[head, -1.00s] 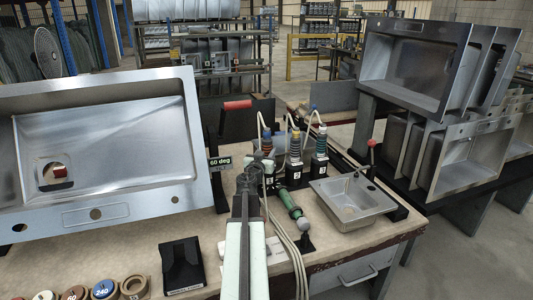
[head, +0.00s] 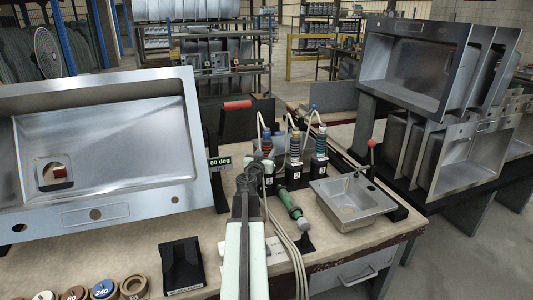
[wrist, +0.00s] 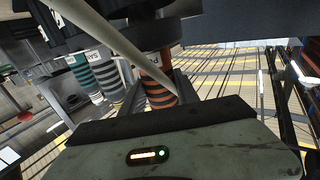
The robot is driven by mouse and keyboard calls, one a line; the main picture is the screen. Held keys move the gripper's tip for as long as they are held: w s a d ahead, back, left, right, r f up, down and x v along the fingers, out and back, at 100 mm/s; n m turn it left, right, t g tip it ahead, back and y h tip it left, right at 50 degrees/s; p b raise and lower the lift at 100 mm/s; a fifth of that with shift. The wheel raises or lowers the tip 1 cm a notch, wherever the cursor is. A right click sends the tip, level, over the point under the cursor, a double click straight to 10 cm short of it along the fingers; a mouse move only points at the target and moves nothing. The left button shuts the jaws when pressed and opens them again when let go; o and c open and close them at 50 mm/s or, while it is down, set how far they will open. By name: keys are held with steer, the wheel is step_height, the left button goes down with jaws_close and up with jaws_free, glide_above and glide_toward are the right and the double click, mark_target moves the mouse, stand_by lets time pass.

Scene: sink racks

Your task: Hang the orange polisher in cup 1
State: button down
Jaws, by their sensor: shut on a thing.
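The orange polisher (head: 266,148) has orange and dark bands and a blue top in the head view. It is at the leftmost cup (head: 269,181) of a row of black cups. In the wrist view, the polisher (wrist: 159,92) stands between my grey jaws. My gripper (head: 262,163) is shut on it, partly hidden behind my own arm. The polisher's lower end is hidden, so I cannot tell whether it is seated in the cup or just above it.
A green tool (head: 291,205) and cables lie before the cups. A small sink (head: 350,202) stands right; a big tilted sink (head: 100,150) stands left.

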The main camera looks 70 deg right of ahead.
steer(key=shift+f, duration=0.1)
steer(key=shift+f+b, duration=0.6)
steer(key=shift+b, duration=0.1)
steer(key=c, duration=0.8)
jaws_free()
steer(key=shift+c, duration=0.2)
steer(key=a, duration=0.7)
steer(key=shift+s+a, duration=0.35)
steer(key=shift+a, duration=0.05)
